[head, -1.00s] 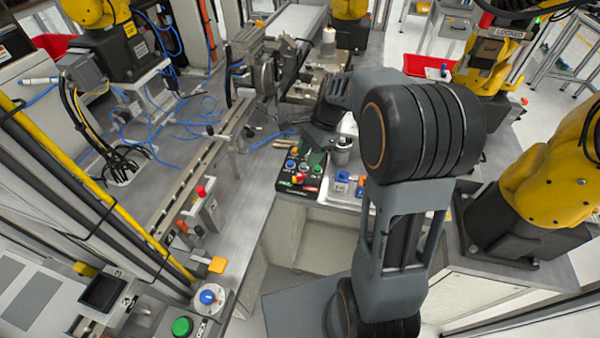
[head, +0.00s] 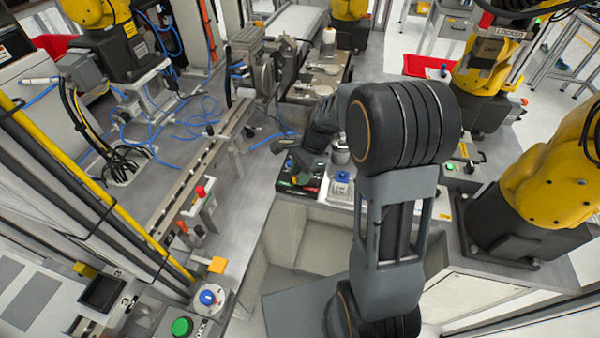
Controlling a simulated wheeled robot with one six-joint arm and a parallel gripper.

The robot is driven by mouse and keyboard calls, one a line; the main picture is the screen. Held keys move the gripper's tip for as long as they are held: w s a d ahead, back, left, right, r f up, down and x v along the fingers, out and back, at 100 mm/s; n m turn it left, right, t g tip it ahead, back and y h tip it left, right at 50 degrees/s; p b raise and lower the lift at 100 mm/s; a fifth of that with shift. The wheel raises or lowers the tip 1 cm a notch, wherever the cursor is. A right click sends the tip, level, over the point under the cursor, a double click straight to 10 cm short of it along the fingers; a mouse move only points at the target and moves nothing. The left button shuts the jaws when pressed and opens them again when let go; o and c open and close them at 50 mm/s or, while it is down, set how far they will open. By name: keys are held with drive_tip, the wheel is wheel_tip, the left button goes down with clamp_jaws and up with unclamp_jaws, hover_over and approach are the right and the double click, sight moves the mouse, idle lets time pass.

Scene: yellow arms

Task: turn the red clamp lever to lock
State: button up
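No part that I can clearly tell as the red clamp lever shows; a small red-topped part (head: 200,191) stands upright on a bracket by the rail at left. My gripper (head: 290,160) is dark and reaches down over a black control box (head: 314,192) at the table's front edge. It hides much of the box's top and its coloured buttons. The fingertips are small and partly hidden, so I cannot tell how far apart they are, or whether they touch anything.
A white block with a blue knob (head: 341,178) stands right of the box. A metal cup (head: 340,151) is close behind it. Blue cables (head: 190,125) lie loose at left. Yellow arms (head: 555,175) stand at right. Bare tabletop (head: 235,190) lies left of the box.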

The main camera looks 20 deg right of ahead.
clamp_jaws()
drive_tip(key=n+g+p, duration=0.1)
drive_tip(key=n, duration=0.2)
drive_tip(key=shift+w+r, duration=0.1)
drive_tip(key=shift+r, duration=0.05)
drive_tip(key=n+g+h+p, duration=0.1)
drive_tip(key=n, duration=0.2)
drive_tip(key=shift+a+n, duration=0.1)
drive_tip(key=shift+n, duration=0.3)
drive_tip(key=n+h, duration=0.1)
drive_tip(key=n, duration=0.1)
drive_tip(key=n+g+h+p, duration=0.1)
drive_tip(key=n, duration=0.2)
drive_tip(key=n+h, duration=0.1)
drive_tip(key=n, duration=0.2)
drive_tip(key=n+h, duration=0.1)
drive_tip(key=n, duration=0.2)
drive_tip(key=shift+w+a+p, duration=0.1)
drive_tip(key=shift+p, duration=0.3)
